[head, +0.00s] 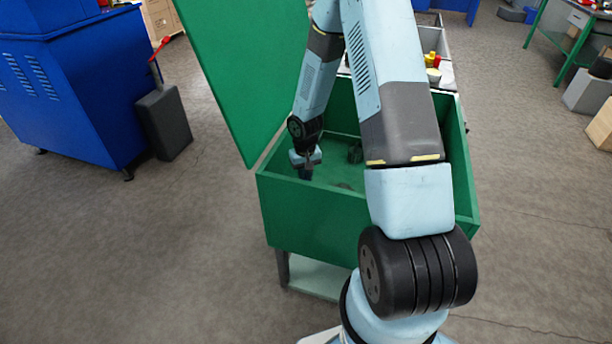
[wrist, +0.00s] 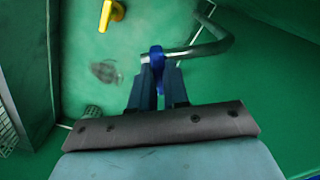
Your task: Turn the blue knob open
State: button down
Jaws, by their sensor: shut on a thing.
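The blue knob (wrist: 157,57) shows in the wrist view, between the two dark fingers of my gripper (wrist: 158,84). My gripper is shut on the knob, and its fingertips hide the knob's lower part. A bent metal pipe (wrist: 208,48) runs to the right from the knob. In the head view my gripper (head: 306,173) reaches down inside the green box (head: 310,215). There I cannot make out the knob.
A yellow handle (wrist: 111,14) stands at the top of the wrist view.

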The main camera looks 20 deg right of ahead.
jog(key=n, duration=0.5)
jog(key=shift+s+n, duration=0.1)
jog(key=shift+n, duration=0.2)
jog(key=n, duration=0.4)
jog(key=shift+n, duration=0.4)
jog(key=c, duration=1.1)
grip_release()
jog(key=shift+r, duration=0.1)
notch_tip(320, 180, up, 13)
jog(key=shift+r, duration=0.2)
